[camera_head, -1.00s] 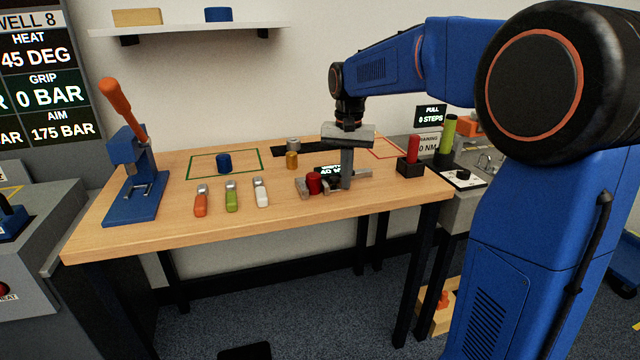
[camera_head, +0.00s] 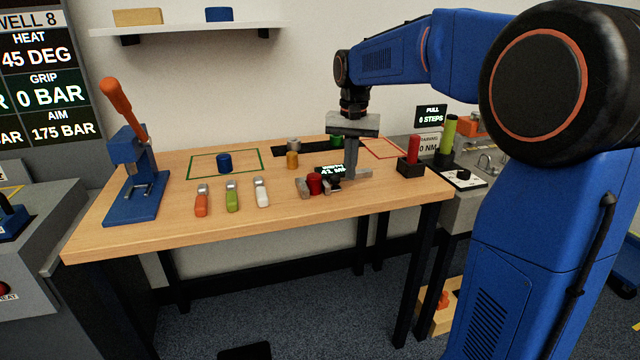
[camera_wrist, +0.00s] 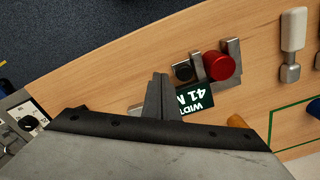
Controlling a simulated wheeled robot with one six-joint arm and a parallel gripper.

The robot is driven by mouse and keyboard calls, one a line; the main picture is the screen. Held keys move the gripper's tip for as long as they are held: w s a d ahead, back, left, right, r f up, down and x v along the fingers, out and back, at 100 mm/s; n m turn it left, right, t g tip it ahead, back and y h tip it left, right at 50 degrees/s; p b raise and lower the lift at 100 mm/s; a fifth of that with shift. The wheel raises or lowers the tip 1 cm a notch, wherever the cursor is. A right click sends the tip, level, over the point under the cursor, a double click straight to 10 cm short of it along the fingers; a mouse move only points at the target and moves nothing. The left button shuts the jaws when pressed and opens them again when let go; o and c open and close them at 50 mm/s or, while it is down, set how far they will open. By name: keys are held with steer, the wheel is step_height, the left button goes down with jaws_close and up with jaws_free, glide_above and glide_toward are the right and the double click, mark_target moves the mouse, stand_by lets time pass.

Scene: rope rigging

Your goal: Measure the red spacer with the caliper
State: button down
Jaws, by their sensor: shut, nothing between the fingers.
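The red spacer (camera_head: 314,185) stands upright on the bench between the grey jaws of the caliper (camera_head: 303,188). In the wrist view the red spacer (camera_wrist: 220,66) sits between the two caliper jaws (camera_wrist: 234,52), very close to them; I cannot tell whether both touch it. The caliper's display (camera_wrist: 196,98) is partly hidden and reads "41 M". My gripper (camera_head: 351,177) points down, shut and empty, beside the caliper's right end. In the wrist view its fingers (camera_wrist: 158,88) are together, beside the display and the black knob (camera_wrist: 183,71).
Orange, green and white-handled tools (camera_head: 232,197) lie left of the caliper. A blue spacer (camera_head: 224,163) stands in a green outline. Brass (camera_head: 292,160), grey (camera_head: 293,144) and green (camera_head: 337,141) pieces stand behind. A blue press (camera_head: 130,180) is at the left, a black holder (camera_head: 410,168) at the right.

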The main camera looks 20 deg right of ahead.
steer(key=shift+r, duration=2.2)
steer(key=shift+s, duration=0.1)
steer(key=s+f+n+t, duration=0.1)
steer(key=s+f, duration=0.4)
steer(key=s, duration=0.5)
steer(key=s+f+n+t, duration=0.2)
steer(key=s+f, duration=0.3)
steer(key=s, duration=0.6)
steer(key=s+a+f+n+t, duration=0.1)
steer(key=s+f+n, duration=0.2)
steer(key=s, duration=0.7)
steer(key=shift+s+f+t, duration=0.4)
steer(key=shift+f, duration=0.55)
steer(key=c, duration=2.4)
jaws_free()
steer(key=shift+c, duration=0.2)
